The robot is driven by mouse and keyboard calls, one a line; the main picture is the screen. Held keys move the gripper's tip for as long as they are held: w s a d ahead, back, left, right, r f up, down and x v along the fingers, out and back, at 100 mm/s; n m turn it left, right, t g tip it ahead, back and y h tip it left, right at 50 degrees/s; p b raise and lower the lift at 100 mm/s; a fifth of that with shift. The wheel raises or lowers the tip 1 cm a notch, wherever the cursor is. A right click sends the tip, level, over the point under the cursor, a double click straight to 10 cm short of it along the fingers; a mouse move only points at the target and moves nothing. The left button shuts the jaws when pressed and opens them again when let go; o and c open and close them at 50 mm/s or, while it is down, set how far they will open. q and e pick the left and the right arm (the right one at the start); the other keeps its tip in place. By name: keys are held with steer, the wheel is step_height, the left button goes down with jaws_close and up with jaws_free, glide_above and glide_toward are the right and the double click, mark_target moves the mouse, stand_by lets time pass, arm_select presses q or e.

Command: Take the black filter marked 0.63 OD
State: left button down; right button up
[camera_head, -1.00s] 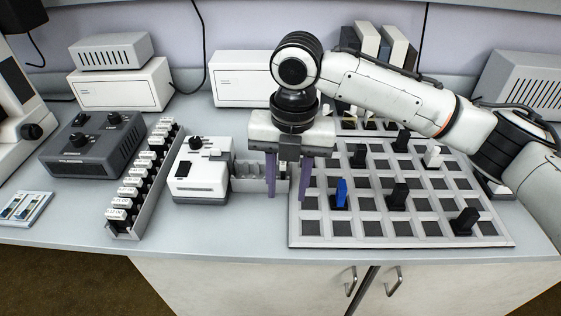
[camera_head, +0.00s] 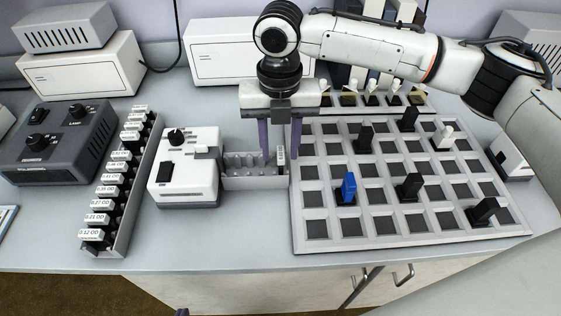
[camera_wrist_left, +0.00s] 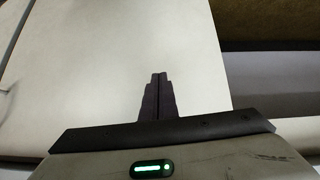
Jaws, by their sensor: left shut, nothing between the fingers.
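Black filters with white labels stand in a row in a long grey rack (camera_head: 133,215) at the left. Near labels read 0.12, 0.21, 0.27 and 0.41 OD; the far labels are too small to read, so I cannot tell which is 0.63 OD. My right gripper (camera_head: 281,154) is open, fingers down, over the right end of a small slotted holder (camera_head: 240,183). A small white-labelled piece (camera_head: 281,157) shows between its fingers; no grip on it is visible. My left gripper (camera_wrist_left: 158,78) is shut and empty in the left wrist view, before a pale surface.
A white device (camera_head: 186,185) stands between rack and holder. A grey control box (camera_head: 60,145) is left of the rack. A gridded tray (camera_head: 405,238) at the right holds several black pieces, one blue and one white. The bench front strip is clear.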

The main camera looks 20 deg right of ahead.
mark_target(280, 152)
step_height(280, 152, down, 3)
steer(key=shift+w+d+f, duration=0.1)
steer(key=shift+d+f, duration=0.05)
steer(key=shift+f, duration=0.05)
jaws_close()
steer(key=shift+r, duration=0.1)
